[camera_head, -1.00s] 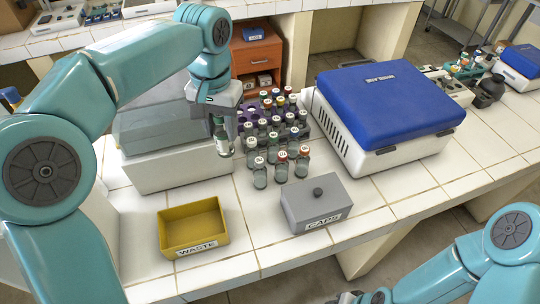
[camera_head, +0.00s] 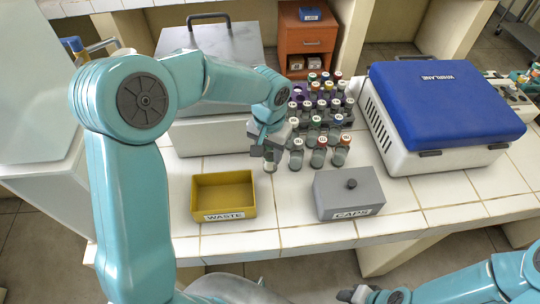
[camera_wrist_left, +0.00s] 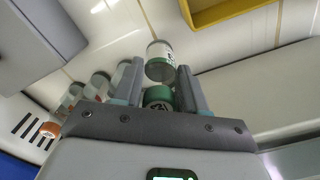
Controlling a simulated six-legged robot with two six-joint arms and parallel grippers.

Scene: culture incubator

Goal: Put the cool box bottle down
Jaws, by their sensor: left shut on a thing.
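The bottle (camera_head: 270,164) is small and clear with a pale label, and hangs upright below my left gripper (camera_head: 267,150). In the left wrist view the bottle (camera_wrist_left: 160,62) shows its glass body and label, with its green cap (camera_wrist_left: 158,97) between the two fingers of my left gripper (camera_wrist_left: 160,84), which is shut on it. Its base is at or just above the white tiled bench (camera_head: 285,205); I cannot tell whether it touches. It is just left of the front row of bottles. My right gripper (camera_head: 357,294) shows only partly at the bottom edge; its jaws are unclear.
Several capped bottles (camera_head: 318,153) stand close to the right, with a purple rack (camera_head: 297,92) behind. A yellow waste tray (camera_head: 223,212) and a grey caps box (camera_head: 348,205) are in front. A grey-lidded box (camera_head: 205,50) stands behind left, a blue-lidded machine (camera_head: 440,100) right.

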